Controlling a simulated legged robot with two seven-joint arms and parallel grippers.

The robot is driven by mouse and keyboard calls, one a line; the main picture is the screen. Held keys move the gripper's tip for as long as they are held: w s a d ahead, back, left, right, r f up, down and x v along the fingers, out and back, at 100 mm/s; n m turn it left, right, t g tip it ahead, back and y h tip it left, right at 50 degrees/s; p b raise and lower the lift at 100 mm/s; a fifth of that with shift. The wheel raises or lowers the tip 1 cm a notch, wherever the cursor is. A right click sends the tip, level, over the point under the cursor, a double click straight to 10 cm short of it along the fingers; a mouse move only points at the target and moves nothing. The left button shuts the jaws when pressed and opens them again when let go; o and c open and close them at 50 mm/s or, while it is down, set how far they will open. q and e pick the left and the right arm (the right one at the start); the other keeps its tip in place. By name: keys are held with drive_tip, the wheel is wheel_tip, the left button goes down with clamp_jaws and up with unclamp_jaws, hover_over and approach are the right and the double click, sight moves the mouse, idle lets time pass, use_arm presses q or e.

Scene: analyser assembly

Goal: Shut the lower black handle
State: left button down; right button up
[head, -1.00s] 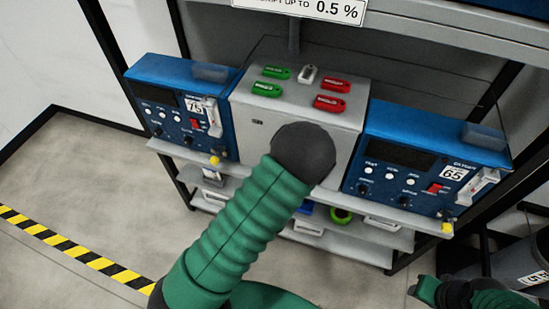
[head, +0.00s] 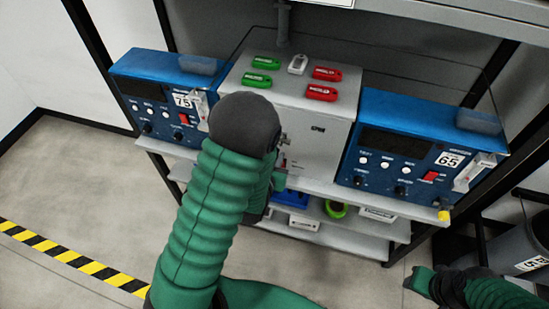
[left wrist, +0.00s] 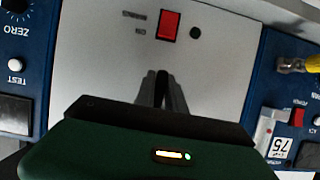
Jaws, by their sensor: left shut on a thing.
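The grey box (head: 322,140) stands on the shelf between two blue analyser units. My left arm reaches over its front in the head view, and the arm covers much of the left part of that face. My left gripper shows in the left wrist view (left wrist: 161,90), close to the grey front panel, below a red switch (left wrist: 170,25) in that picture. Its fingers are close together around a narrow dark piece, which looks like the lower black handle (left wrist: 162,84); most of it is hidden by the fingers.
The blue units (head: 160,95) and (head: 420,155) flank the box closely. Green, red and white tags (head: 325,73) lie on its top. A lower shelf (head: 350,235) holds small items. A bin (head: 525,245) stands at the right. The floor at left is clear.

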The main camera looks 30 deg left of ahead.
use_arm(q)
drive_tip(key=shift+s+d+f, duration=0.1)
drive_tip(key=shift+s+f, duration=0.05)
drive_tip(key=shift+f, duration=0.15)
drive_tip(key=c, duration=1.6)
unclamp_jaws()
drive_tip(key=shift+o, duration=1)
drive_tip(key=shift+r, duration=0.1)
drive_tip(key=shift+r, duration=0.15)
